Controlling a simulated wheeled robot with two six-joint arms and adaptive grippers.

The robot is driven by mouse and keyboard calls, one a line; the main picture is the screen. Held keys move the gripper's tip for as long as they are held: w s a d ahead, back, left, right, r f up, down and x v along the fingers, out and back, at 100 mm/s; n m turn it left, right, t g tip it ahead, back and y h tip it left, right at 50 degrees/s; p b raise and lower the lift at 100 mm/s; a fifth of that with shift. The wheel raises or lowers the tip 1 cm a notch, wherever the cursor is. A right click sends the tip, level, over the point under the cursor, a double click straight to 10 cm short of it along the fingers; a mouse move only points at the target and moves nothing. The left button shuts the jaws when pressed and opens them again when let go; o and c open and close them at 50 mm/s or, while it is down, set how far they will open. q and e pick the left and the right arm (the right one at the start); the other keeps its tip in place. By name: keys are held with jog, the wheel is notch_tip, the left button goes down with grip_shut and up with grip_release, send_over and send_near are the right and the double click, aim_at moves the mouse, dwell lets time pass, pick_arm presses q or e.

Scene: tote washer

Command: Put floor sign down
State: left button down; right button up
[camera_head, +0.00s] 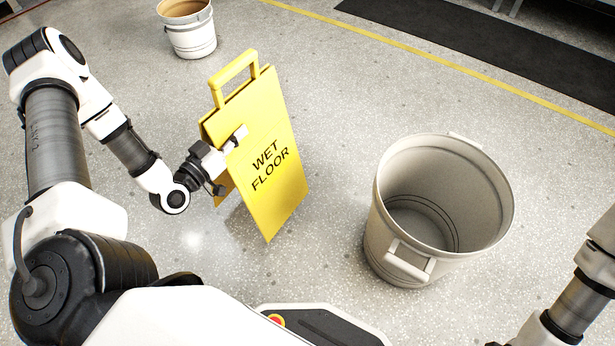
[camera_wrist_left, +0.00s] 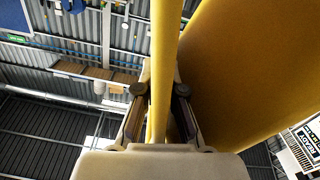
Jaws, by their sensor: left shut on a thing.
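The yellow floor sign (camera_head: 265,150) reads "WET FLOOR" and has a handle loop at its top. It looks upright and slightly tilted in the head view. My left gripper (camera_head: 236,138) is shut on the left edge of its front panel. In the left wrist view the yellow panel (camera_wrist_left: 165,80) runs between the two fingers, with another large yellow surface (camera_wrist_left: 235,70) close on the right. I cannot tell whether the sign's lower edge touches the floor. My right arm shows at the lower right of the head view, but its gripper is out of frame.
A large empty grey bin (camera_head: 440,200) stands on the floor right of the sign. A smaller white bucket (camera_head: 190,38) stands at the back left. A yellow floor line (camera_head: 430,52) and a dark mat (camera_head: 500,40) lie behind. Speckled floor between them is clear.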

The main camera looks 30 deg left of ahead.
pick_arm(q)
jog(key=w+d+f+b, duration=0.2)
jog(key=w+d+b, duration=0.1)
jog(key=w+b, duration=0.3)
jog(key=w+d+f+b, duration=0.3)
jog(key=w+b, duration=0.3)
jog(key=w, duration=0.1)
jog(key=shift+w+f, duration=0.25)
jog(key=shift+w, duration=0.05)
jog(key=c, duration=1.3)
grip_release()
jog(key=shift+s, duration=0.1)
